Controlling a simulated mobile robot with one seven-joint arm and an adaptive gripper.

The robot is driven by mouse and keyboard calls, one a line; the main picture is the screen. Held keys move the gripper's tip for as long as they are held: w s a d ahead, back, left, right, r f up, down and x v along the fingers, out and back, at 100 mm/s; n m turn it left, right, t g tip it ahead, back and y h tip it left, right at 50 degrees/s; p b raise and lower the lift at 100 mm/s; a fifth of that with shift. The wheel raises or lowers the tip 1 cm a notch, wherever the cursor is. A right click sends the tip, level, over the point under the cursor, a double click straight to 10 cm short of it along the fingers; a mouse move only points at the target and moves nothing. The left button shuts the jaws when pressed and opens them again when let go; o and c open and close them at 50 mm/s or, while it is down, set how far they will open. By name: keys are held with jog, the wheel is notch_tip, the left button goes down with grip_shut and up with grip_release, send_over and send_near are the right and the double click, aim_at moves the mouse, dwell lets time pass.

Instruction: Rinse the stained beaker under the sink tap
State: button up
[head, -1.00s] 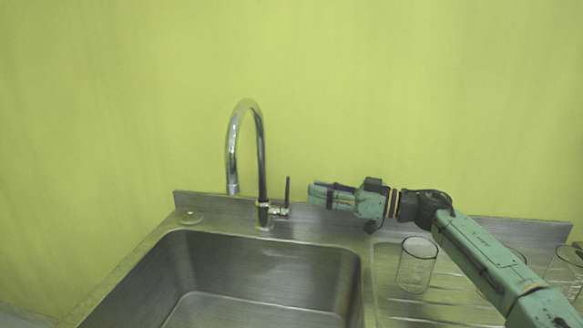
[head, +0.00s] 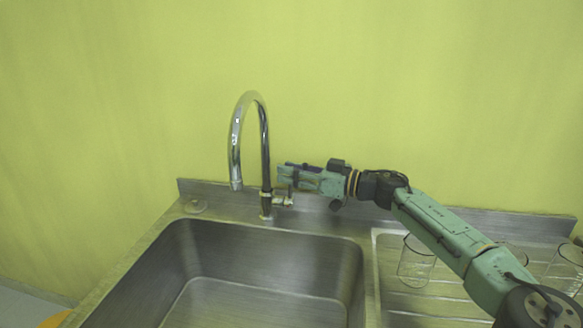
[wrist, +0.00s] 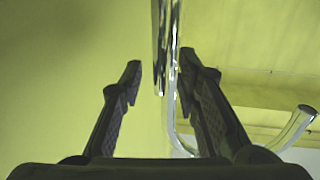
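The chrome sink tap (head: 236,150) stands at the back of the sink, its spout over the basin; no water shows. My gripper (head: 281,173) is level at the right of the tap, by its side lever (head: 284,200), which it partly hides. In the wrist view my gripper (wrist: 160,66) has its fingers apart, with a chrome part of the tap (wrist: 168,40) between or just beyond the tips. I cannot tell whether they touch. A clear glass beaker (head: 415,268) stands on the drainboard, partly behind my arm. I cannot see which beaker is stained.
The steel basin (head: 250,262) is empty. More glassware (head: 562,268) stands at the right of the ribbed drainboard (head: 395,296), partly behind my arm. A yellow-green wall closes the back.

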jog(key=shift+c, duration=0.5)
grip_shut()
dwell(0.5)
